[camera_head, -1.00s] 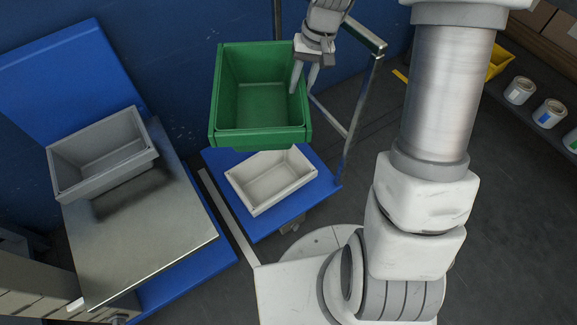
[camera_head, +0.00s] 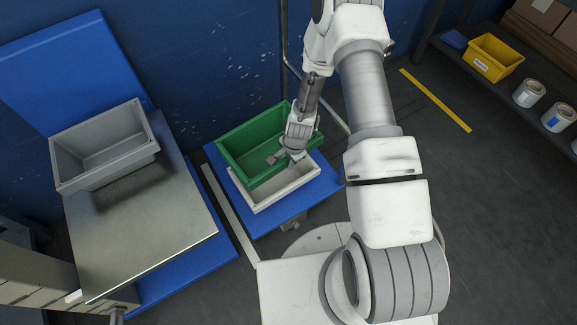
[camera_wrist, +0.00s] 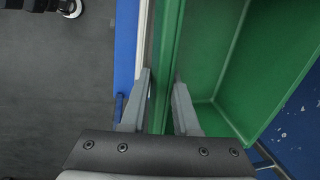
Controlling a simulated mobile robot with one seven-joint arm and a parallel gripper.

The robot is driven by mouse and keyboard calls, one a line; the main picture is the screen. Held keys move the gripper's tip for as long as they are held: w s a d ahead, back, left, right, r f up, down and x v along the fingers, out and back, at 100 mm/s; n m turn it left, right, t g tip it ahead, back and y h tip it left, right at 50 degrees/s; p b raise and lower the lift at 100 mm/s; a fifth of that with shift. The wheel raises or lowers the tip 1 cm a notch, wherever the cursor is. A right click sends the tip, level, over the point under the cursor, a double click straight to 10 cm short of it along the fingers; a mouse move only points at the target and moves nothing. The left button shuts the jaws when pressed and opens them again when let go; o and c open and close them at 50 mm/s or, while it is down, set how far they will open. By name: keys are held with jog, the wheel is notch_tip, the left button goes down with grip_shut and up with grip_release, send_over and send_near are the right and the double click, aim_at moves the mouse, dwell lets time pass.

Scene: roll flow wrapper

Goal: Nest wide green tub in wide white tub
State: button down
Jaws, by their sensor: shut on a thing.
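The wide green tub (camera_head: 237,139) is over the back part of the wide white tub (camera_head: 262,205) in the head view, set off toward the back left. The white tub's front wall and right end show below it; whether the green tub touches it or hangs above cannot be told. My gripper (camera_head: 286,157) is shut on the green tub's front wall. In the wrist view the fingers of my gripper (camera_wrist: 162,78) straddle the wall of the green tub (camera_wrist: 222,60). A pale strip of the white tub (camera_wrist: 142,40) shows beside it.
The white tub stands on a blue platform (camera_head: 318,188). A grey tub (camera_head: 150,152) sits on a metal-topped table (camera_head: 150,240) at left. A blue wall is close behind. A shelf at right holds a yellow bin (camera_head: 494,60) and white rolls (camera_head: 528,94).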

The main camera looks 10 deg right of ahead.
aim_at(288, 186)
jog(key=shift+m, duration=0.4)
jog(key=f+b, duration=0.3)
jog(key=f, duration=0.1)
jog(key=f+b, duration=0.3)
jog(key=f, duration=0.2)
jog(key=s+f+b, duration=0.1)
jog(key=f+b, duration=0.2)
jog(key=f, duration=0.1)
jog(key=shift+f, duration=0.2)
jog(key=c, duration=0.6)
grip_release()
jog(key=s+r+p, duration=0.1)
jog(key=r+p, duration=0.1)
jog(key=r, duration=0.3)
jog(key=s+d+r+p, duration=0.1)
jog(key=r+p, duration=0.1)
jog(key=r, duration=0.4)
jog(key=s+r+p, duration=0.1)
jog(key=r+p, duration=0.1)
jog(key=r, duration=0.4)
jog(key=shift+d, duration=0.2)
